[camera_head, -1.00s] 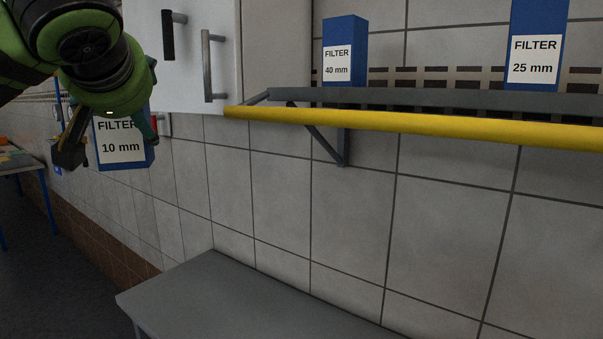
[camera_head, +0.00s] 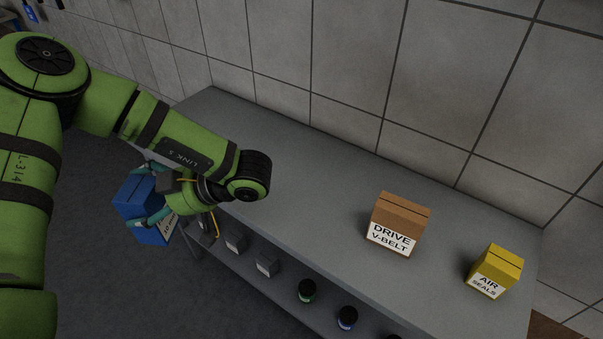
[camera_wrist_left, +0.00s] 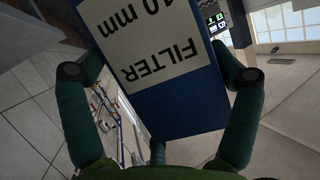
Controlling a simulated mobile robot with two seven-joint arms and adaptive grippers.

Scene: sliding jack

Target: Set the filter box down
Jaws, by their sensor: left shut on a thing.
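The blue filter box (camera_head: 133,196) with a white label is in my left gripper (camera_head: 152,196), in front of the grey table's left front edge in the head view. In the left wrist view the filter box (camera_wrist_left: 180,112) sits between the two fingers of my left gripper (camera_wrist_left: 160,75), its label reading FILTER and 10 mm upside down. The gripper is shut on it. The box is held clear of the tabletop, out over the floor side. My left arm hides part of the table's left end. My right gripper is not in view.
The grey table (camera_head: 310,180) has a bare middle. A brown DRIVE V-BELT box (camera_head: 400,222) and a yellow AIR SEALS box (camera_head: 496,270) stand toward its right end. A lower shelf holds grey boxes (camera_head: 267,264) and jars (camera_head: 347,317). A tiled wall backs the table.

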